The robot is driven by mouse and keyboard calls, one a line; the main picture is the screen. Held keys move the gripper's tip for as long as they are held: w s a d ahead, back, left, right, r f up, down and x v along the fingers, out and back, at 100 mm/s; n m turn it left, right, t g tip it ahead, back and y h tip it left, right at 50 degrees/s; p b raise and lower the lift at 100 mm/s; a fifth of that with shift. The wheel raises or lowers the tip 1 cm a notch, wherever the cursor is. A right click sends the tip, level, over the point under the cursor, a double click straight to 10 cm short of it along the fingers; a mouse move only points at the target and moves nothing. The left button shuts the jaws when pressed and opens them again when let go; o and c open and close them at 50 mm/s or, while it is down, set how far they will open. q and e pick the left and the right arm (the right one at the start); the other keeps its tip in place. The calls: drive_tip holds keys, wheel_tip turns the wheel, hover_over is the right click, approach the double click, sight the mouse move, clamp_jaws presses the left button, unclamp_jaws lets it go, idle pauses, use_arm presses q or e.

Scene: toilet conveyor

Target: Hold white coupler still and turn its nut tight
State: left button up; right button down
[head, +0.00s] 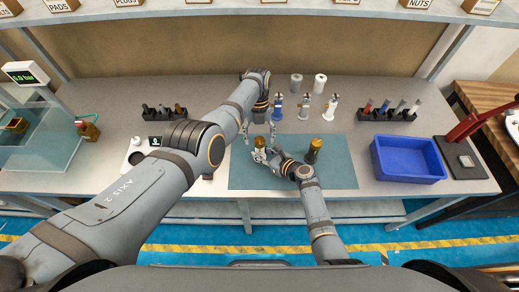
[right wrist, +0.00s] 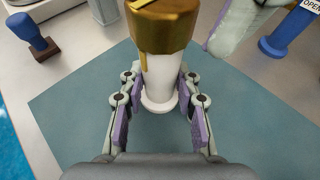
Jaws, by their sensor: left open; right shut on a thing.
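The white coupler (right wrist: 160,85) stands upright on the teal mat (head: 240,175), with its brass nut (right wrist: 162,22) on top. It also shows in the head view, with the nut (head: 260,142) uppermost. My right gripper (right wrist: 158,115) is shut on the white body below the nut, one padded finger on each side. My left gripper (head: 259,131) is open, pointing down just above and behind the nut. One of its fingers shows beside the nut at the upper right of the right wrist view; I cannot tell whether it touches.
A dark coupler with a brass top (head: 313,150) stands on the mat to the right. A blue bin (head: 408,178) lies further right. Several blue or white fittings (head: 304,106) stand behind the mat. A tool rack (head: 389,114) is at the back right.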

sight(260, 140)
use_arm(q)
drive_tip(key=shift+s+r+v, duration=0.1)
drive_tip(key=shift+s+v, duration=0.2)
drive_tip(key=shift+v, duration=0.95)
drive_tip(key=shift+s+r+v, duration=0.1)
drive_tip(key=shift+s+v, duration=0.2)
drive_tip(key=shift+v, duration=0.95)
drive_tip(key=shift+s+r+v, duration=0.1)
drive_tip(key=shift+s+v, duration=0.2)
drive_tip(key=shift+v, duration=1)
drive_tip(key=shift+d+f, duration=0.1)
use_arm(e)
drive_tip(key=c, duration=0.9)
unclamp_jaws()
use_arm(q)
drive_tip(key=shift+s+d, duration=0.1)
use_arm(e)
drive_tip(key=shift+o, duration=0.2)
